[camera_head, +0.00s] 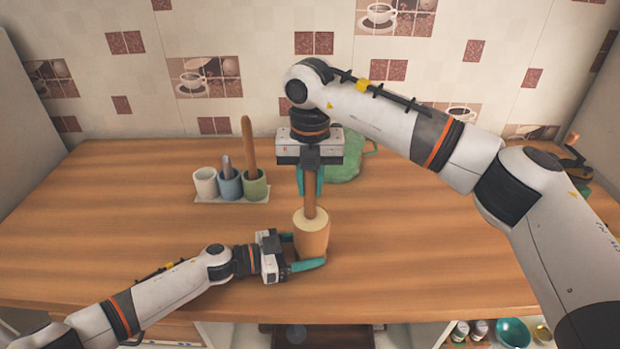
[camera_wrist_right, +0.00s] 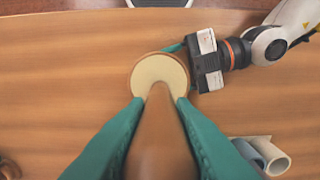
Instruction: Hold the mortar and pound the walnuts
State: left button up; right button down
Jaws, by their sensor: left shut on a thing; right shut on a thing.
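The wooden mortar (camera_head: 313,241) stands upright on the counter near its front edge, with a pale cream top. My left gripper (camera_head: 303,252) is shut on the mortar from the left, its teal fingers around the lower body. My right gripper (camera_head: 310,185) is shut on the brown wooden pestle (camera_head: 310,207) and holds it upright above the mortar, its lower end at the mortar's mouth. In the right wrist view the pestle (camera_wrist_right: 160,135) reaches down into the pale round mouth of the mortar (camera_wrist_right: 143,75). I cannot make out any walnuts.
A white holder with three cups (camera_head: 229,184) stands back left; long tools rise from two of them. A green lumpy object (camera_head: 345,166) lies behind my right gripper. Shelves with jars and a bowl are below right.

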jog(key=shift+f, duration=1.05)
jog(key=shift+r, duration=0.15)
jog(key=shift+r, duration=0.9)
jog(key=shift+r, duration=5.3)
pick_arm(q)
jog(key=o, duration=0.8)
jog(key=shift+o, duration=0.2)
jog(key=shift+a, duration=0.15)
